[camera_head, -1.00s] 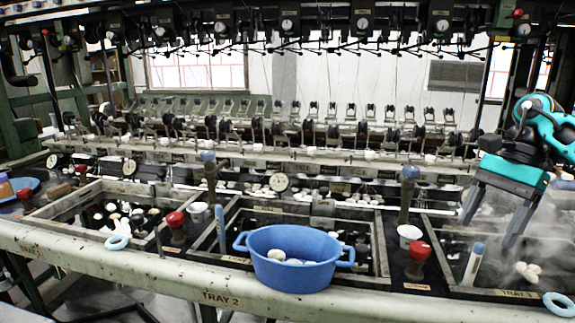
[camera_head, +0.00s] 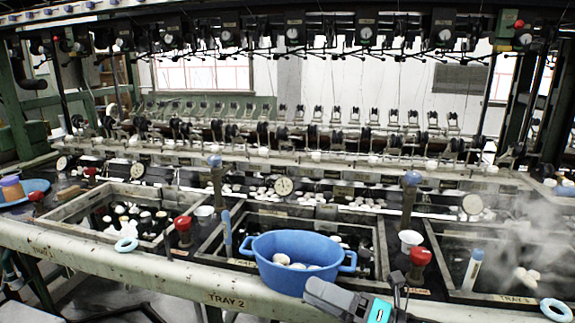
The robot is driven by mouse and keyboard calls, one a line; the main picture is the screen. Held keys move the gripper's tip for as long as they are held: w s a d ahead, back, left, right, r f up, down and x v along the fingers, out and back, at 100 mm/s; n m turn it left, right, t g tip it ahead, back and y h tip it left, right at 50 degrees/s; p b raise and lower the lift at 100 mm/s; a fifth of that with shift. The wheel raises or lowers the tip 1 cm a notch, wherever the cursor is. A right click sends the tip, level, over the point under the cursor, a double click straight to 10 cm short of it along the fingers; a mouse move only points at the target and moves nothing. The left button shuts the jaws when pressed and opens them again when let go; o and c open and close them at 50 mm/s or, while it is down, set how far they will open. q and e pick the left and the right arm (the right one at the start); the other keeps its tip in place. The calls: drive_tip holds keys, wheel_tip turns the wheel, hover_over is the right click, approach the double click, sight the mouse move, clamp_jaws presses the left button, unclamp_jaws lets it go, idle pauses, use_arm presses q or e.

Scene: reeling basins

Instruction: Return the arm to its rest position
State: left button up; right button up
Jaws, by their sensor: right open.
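My right gripper (camera_head: 322,293) is at the bottom of the head view, just right of centre. Its dark grey finger points left and its teal-trimmed body is partly cut off by the lower edge. It is open, and nothing shows held in it. It appears in front of the front rail, just below the right side of the blue tub (camera_head: 297,257). The tub holds several pale cocoons (camera_head: 290,263).
The front rail (camera_head: 130,266) runs across the picture. Behind it are the left basin (camera_head: 72,207), the middle basin and the steaming right basin (camera_head: 500,297). Red-topped knobs (camera_head: 420,256) and upright blue-topped posts (camera_head: 411,180) stand between them.

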drive_tip(key=s+d+f+m+t+h, duration=0.1)
drive_tip(key=s+d+f+m+h, duration=0.3)
drive_tip(key=m, duration=0.7)
drive_tip(key=s+d+f+m+t+h+p, duration=0.1)
drive_tip(key=s+d+f+m+h, duration=0.3)
drive_tip(key=s+f+m+h, duration=0.3)
drive_tip(key=s+d+f+m+t+h, duration=0.1)
drive_tip(key=s+d+f+m+h, duration=0.3)
drive_tip(key=f+m, duration=0.7)
drive_tip(key=s+m+h, duration=0.2)
drive_tip(key=m, duration=0.4)
drive_tip(key=shift+s+p, duration=0.3)
